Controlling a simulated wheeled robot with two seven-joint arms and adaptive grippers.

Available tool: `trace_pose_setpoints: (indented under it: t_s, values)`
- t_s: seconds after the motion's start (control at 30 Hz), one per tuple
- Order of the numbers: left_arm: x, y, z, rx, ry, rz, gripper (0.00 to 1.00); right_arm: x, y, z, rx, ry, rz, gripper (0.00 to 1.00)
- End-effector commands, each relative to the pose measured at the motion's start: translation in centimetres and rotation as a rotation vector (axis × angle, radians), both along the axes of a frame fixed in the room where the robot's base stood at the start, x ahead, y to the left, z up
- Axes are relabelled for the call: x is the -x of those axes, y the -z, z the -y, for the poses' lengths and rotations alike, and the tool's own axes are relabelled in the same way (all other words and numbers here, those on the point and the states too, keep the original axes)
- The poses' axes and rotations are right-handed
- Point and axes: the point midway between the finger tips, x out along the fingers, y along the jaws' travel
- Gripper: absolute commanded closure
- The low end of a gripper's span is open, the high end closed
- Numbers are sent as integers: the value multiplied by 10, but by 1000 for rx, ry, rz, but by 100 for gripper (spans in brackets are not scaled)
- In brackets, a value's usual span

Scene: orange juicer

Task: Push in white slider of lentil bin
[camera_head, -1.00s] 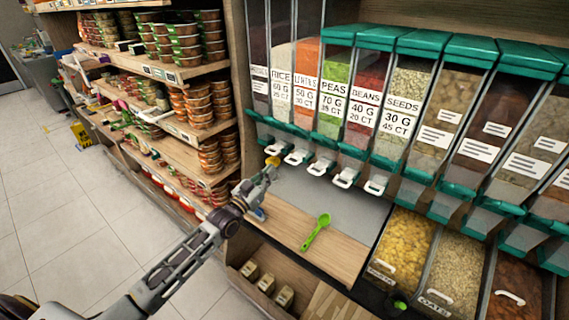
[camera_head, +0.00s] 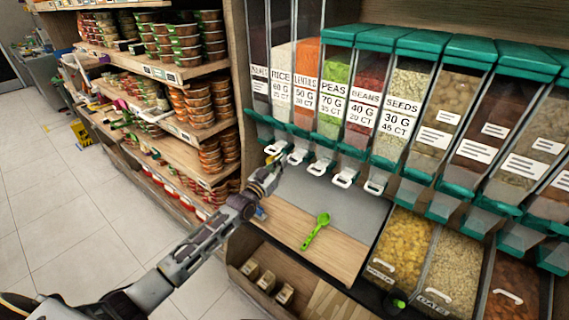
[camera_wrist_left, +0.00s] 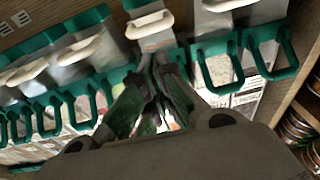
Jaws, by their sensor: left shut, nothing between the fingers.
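The lentil bin (camera_head: 304,92) has an orange fill and a label reading lentils. It stands in the dispenser row between rice and peas. Its white slider (camera_head: 298,157) sticks out below the teal front. My left gripper (camera_head: 271,168) is shut and empty, just below and left of that slider, close to the white slider (camera_head: 276,148) left of it. In the left wrist view, the shut fingers (camera_wrist_left: 155,90) point at the teal dispenser fronts, with a white slider (camera_wrist_left: 150,24) just beyond the tips. I cannot tell if they touch. My right gripper is not in view.
More white sliders stick out under peas (camera_head: 320,167), beans (camera_head: 344,181) and seeds (camera_head: 375,187). A green scoop (camera_head: 317,229) lies on the wooden counter (camera_head: 345,255) below. Shelves of stacked food tubs (camera_head: 198,100) stand at the left.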

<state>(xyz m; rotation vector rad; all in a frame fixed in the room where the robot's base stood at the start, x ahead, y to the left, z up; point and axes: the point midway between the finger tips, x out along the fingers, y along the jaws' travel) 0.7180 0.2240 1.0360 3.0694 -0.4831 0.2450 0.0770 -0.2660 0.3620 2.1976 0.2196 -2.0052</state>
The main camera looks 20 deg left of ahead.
Motion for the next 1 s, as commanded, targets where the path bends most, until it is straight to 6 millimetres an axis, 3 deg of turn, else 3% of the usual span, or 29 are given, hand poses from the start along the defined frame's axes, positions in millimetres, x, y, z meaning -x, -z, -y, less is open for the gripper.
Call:
trace_pose_setpoints:
  t_s: [0.3,1.0]
  values:
    - [-16,11,5,1,0,1,100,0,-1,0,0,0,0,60]
    - [-25,15,8,0,0,2,100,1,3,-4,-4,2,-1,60]
